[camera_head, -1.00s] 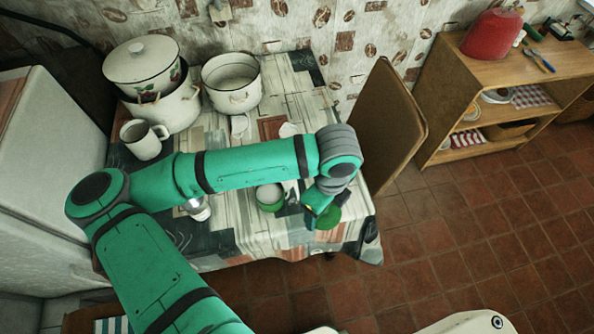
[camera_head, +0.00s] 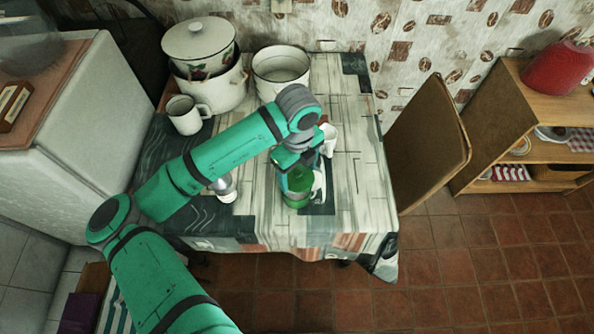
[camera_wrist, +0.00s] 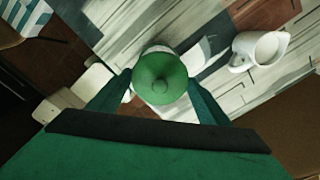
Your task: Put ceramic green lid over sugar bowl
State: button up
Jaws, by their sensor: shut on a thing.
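The green ceramic lid (camera_head: 299,181) is held by my gripper (camera_head: 297,170) over the sugar bowl (camera_head: 295,202) on the table. In the wrist view the lid (camera_wrist: 160,78) is a round green disc between the two fingers, and it hides most of what lies beneath. A pale edge shows just beyond it. The bowl is green outside, and its opening is hidden in the head view. I cannot tell whether the lid touches the rim.
A white cup (camera_head: 328,140) stands close behind the bowl; it also shows in the wrist view (camera_wrist: 258,50). A glass shaker (camera_head: 224,188) stands to the left. A mug (camera_head: 186,115), stacked pots (camera_head: 205,70) and an open pot (camera_head: 281,70) fill the back. A chair (camera_head: 432,145) is at the right.

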jog(key=shift+w+a, duration=0.1)
jog(key=shift+a, duration=0.2)
jog(key=shift+d+f, duration=0.1)
jog(key=shift+f, duration=2.85)
jog(key=shift+f, duration=0.1)
jog(key=o, duration=1.3)
